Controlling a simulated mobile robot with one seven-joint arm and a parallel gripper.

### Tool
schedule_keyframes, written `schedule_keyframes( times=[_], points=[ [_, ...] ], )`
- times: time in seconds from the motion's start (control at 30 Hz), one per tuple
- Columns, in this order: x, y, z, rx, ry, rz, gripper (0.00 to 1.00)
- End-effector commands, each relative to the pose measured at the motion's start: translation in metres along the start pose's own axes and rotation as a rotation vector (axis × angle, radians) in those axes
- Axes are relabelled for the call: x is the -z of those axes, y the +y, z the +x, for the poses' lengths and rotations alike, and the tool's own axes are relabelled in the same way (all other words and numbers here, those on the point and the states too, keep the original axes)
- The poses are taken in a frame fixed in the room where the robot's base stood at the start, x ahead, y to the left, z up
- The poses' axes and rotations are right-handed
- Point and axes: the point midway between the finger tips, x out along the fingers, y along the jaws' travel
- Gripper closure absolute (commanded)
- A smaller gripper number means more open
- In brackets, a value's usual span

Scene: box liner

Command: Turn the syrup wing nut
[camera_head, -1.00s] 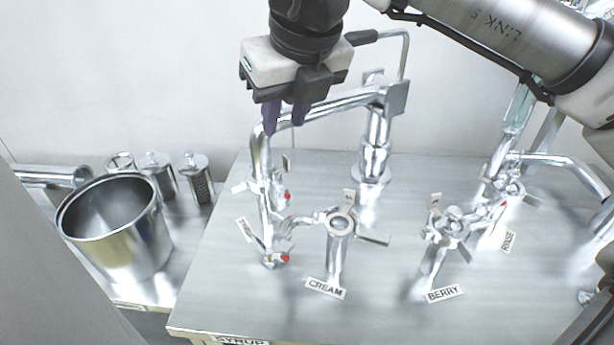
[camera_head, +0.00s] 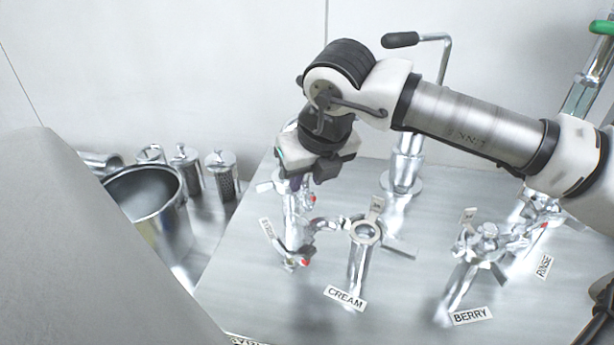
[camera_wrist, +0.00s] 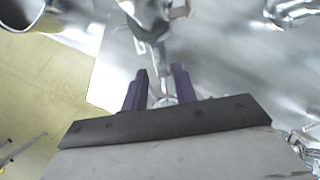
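My gripper (camera_head: 297,186) has come down over the leftmost metal valve (camera_head: 290,215) on the steel table, and it hides the top of that valve. A small metal wing (camera_head: 265,187) sticks out to the left beside the fingers; it looks like part of the wing nut there. The label by this valve (camera_head: 267,228) is too tilted to read. In the wrist view the two purple fingers (camera_wrist: 161,72) stand apart, with bright metal between and beyond them. I cannot tell whether they touch it. A label at the table's front edge (camera_head: 245,340) seems to read SYRUP.
The CREAM valve (camera_head: 365,232) stands close on the right, then the BERRY valve (camera_head: 487,240) and the RINSE label (camera_head: 544,266). A tall pipe with a black-handled lever (camera_head: 400,40) rises behind. A metal pot (camera_head: 150,205) and several canisters (camera_head: 220,170) are at left.

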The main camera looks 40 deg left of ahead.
Motion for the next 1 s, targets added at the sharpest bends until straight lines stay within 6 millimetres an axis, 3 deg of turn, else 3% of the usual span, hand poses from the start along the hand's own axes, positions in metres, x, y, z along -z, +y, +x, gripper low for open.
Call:
schedule_keyframes(
  times=[0.2, 0.47, 0.7, 1.0],
  points=[
    [0.000, 0.001, 0.014, -0.002, 0.000, -0.002, 0.72],
    [0.000, 0.001, 0.015, -0.001, 0.000, -0.001, 0.72],
    [0.000, 0.000, 0.015, -0.001, 0.000, -0.001, 1.00],
    [0.000, 0.001, 0.015, -0.006, 0.000, -0.011, 1.00]
  ],
)
